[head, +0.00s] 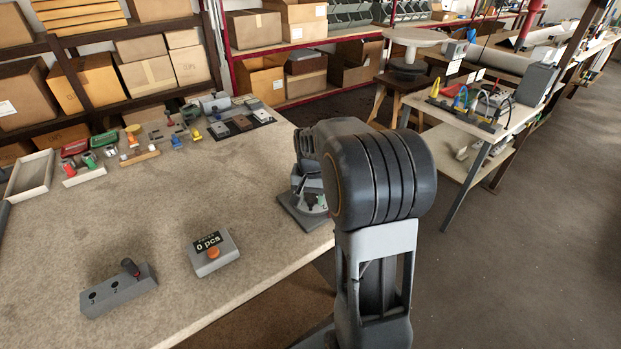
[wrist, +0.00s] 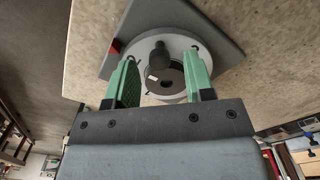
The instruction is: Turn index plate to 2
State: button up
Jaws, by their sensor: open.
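The index plate (wrist: 150,93) is a round light grey disc with a dark centre and a dark upright knob (wrist: 159,55). It sits on a dark grey square base (wrist: 222,27) with a small red mark (wrist: 115,46) beside the disc. My gripper (wrist: 160,62) is open, its two green fingers over the disc, one on each side of the knob. I cannot tell whether they touch it. In the head view the base (head: 293,213) stands at the table's right edge, and my arm hides much of it. The plate's numbers cannot be read.
A grey block with a lever (head: 129,268) and numbers 2 and 3 lies on the table (head: 150,210). Small parts and trays (head: 30,177) are at the back. The table's middle is clear.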

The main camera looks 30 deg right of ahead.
notch_tip(320, 180, up, 12)
jog(key=shift+r, duration=0.25)
dwell(0.6)
jog(key=s+a+f+n+t, duration=0.1)
jog(key=s+a+f+n, duration=0.1)
jog(key=s+a, duration=0.4)
jog(key=s+a+f+n+t+p, duration=0.1)
jog(key=s+a+f+n+t, duration=0.1)
jog(key=s+a+n, duration=0.3)
jog(key=shift+s+a+f+n+t, duration=0.35)
jog(key=shift+s+f, duration=0.4)
jog(key=shift+s, duration=1.05)
